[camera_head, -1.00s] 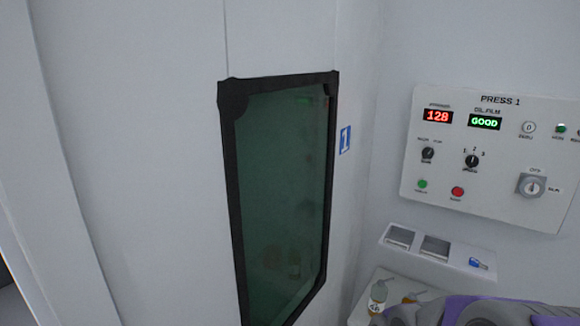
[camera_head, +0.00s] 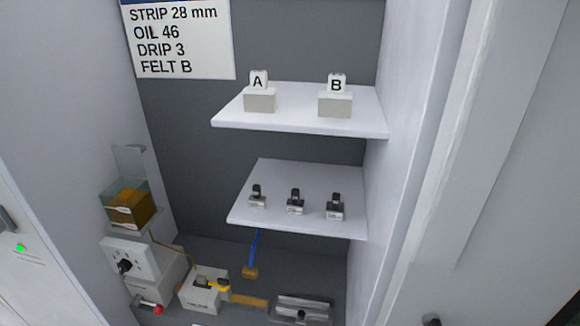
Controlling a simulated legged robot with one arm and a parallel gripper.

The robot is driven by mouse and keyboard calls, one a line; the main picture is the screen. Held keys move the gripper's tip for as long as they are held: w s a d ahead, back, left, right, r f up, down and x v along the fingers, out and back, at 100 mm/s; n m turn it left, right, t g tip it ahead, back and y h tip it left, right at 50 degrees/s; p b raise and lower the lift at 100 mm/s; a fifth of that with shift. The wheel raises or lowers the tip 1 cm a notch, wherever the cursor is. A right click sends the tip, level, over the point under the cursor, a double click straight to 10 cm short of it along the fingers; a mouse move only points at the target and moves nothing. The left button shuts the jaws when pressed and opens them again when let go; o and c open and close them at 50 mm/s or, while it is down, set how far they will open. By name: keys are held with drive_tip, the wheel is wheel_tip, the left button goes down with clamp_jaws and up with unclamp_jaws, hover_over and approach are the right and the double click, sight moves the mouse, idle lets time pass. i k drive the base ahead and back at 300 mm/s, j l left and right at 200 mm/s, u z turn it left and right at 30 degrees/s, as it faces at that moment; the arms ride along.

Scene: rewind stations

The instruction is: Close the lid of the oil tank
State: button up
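The oil tank (camera_head: 128,206) is a small clear box with amber oil in it, at the left of the recess in the head view. A thin grey panel (camera_head: 129,160) stands upright at the back of the tank and looks like its lid, swung open. The top of the tank appears uncovered. My gripper is not in view, so its distance from the tank cannot be told.
Below the tank is a white box with a dial (camera_head: 124,265). Two white shelves, the upper (camera_head: 300,122) with blocks A and B and the lower (camera_head: 300,175) with several small dark-topped parts, fill the middle. A wall (camera_head: 420,130) bounds the right.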

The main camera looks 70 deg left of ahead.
sight(128, 158)
drive_tip(key=u, duration=3.2)
drive_tip(key=i+j+z, duration=0.2)
drive_tip(key=i+j, duration=0.05)
drive_tip(key=i, duration=0.1)
